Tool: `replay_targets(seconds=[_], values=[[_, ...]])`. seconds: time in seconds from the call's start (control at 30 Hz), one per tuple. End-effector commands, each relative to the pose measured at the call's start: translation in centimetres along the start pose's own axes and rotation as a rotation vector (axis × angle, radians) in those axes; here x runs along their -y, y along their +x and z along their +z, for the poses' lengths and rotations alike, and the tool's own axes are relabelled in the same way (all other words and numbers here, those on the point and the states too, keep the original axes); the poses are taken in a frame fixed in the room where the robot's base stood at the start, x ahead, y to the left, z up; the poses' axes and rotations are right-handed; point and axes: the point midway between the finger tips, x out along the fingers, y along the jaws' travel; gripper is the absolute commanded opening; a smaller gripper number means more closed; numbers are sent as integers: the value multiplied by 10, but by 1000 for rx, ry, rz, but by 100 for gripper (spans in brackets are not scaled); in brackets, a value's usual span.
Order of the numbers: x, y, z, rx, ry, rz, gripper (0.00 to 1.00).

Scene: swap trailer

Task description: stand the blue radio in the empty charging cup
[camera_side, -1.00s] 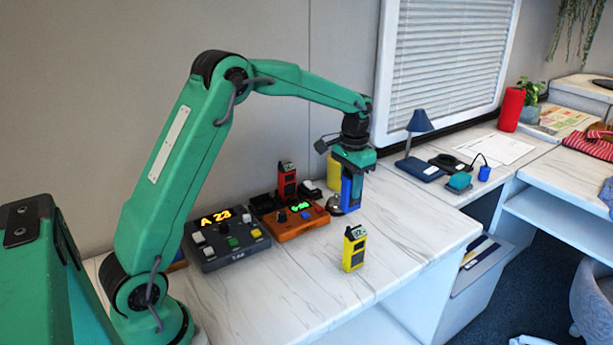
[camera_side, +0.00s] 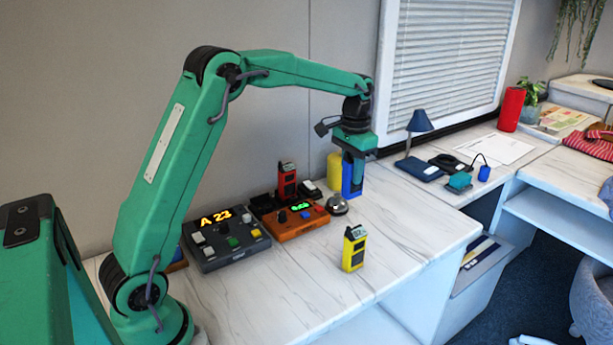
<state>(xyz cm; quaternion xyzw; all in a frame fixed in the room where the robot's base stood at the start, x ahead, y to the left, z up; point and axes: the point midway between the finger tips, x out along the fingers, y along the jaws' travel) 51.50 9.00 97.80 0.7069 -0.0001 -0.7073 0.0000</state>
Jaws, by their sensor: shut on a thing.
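The blue radio (camera_side: 348,181) is upright in my gripper (camera_side: 354,177), which is shut on it. My gripper points down, with the radio in front of the yellow cylinder's right side. I cannot tell whether the radio's foot touches the table. A dark charger (camera_side: 261,201) lies to the left, behind the orange box. A red radio (camera_side: 287,183) stands upright at its right part. The charger's left part shows no radio, but its opening is too small to make out. A yellow radio (camera_side: 354,250) stands alone on the front of the white table (camera_side: 410,240).
An orange box (camera_side: 291,224) with a green display and a dark control box (camera_side: 226,240) stand in front of the charger. A silver bell (camera_side: 337,205) and a yellow cylinder (camera_side: 334,172) are near my gripper. A small dark item (camera_side: 309,189) lies left of the cylinder. The table's right side is clear.

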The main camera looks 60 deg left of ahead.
Motion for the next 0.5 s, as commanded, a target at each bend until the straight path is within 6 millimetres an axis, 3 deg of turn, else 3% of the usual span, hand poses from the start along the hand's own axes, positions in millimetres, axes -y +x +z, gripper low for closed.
replay_targets(seconds=[0.07, 0.27, 0.5], values=[[2, -14, 0, -4, -1, -1, 0], [46, -11, 13, -2, -6, 0, 0], [113, -11, 42, -2, -8, -1, 0]])
